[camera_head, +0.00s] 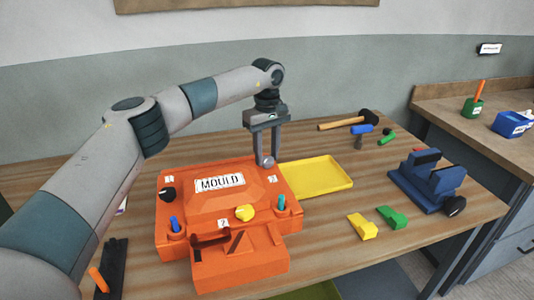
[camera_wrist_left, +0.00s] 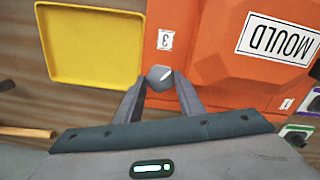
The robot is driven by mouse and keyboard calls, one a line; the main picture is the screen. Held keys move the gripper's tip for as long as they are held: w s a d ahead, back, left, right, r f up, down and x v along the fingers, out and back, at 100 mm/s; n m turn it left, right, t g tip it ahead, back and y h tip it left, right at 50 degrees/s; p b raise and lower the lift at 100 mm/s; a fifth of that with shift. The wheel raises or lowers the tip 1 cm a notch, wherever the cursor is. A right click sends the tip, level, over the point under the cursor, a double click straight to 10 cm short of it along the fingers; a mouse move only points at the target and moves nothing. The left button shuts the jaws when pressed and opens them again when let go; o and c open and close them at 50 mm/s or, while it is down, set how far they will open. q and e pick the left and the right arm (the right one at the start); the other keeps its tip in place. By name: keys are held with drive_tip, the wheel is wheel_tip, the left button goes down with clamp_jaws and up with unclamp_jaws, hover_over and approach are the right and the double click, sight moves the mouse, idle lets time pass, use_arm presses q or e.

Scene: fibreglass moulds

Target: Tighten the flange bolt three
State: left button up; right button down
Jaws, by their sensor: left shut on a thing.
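The orange mould (camera_head: 220,205) sits on the wooden table, with a "MOULD" label on its top. It also shows in the wrist view (camera_wrist_left: 220,25). My left gripper (camera_head: 265,158) points down at its far right corner, by the "3" label (camera_wrist_left: 165,40). The gripper is shut on a grey flange bolt (camera_wrist_left: 160,77), a hexagonal head with a light mark, at the mould's edge. My right gripper is not in view.
A yellow tray (camera_head: 335,185) lies right beside the mould. Behind it are a hammer (camera_head: 345,122) and small tools. A blue vise (camera_head: 428,183) stands at the right, with yellow (camera_head: 362,226) and green (camera_head: 392,217) blocks in front.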

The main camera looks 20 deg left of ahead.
use_arm(q)
drive_tip(key=m, duration=0.3)
drive_tip(key=shift+w+r+m, duration=0.1)
drive_tip(key=shift+r+m, duration=0.1)
drive_tip(key=shift+m, duration=0.2)
drive_tip(key=m, duration=0.4)
idle(0.3)
drive_tip(key=o, duration=1)
drive_tip(key=shift+f, duration=0.1)
drive_tip(key=shift+o, duration=0.2)
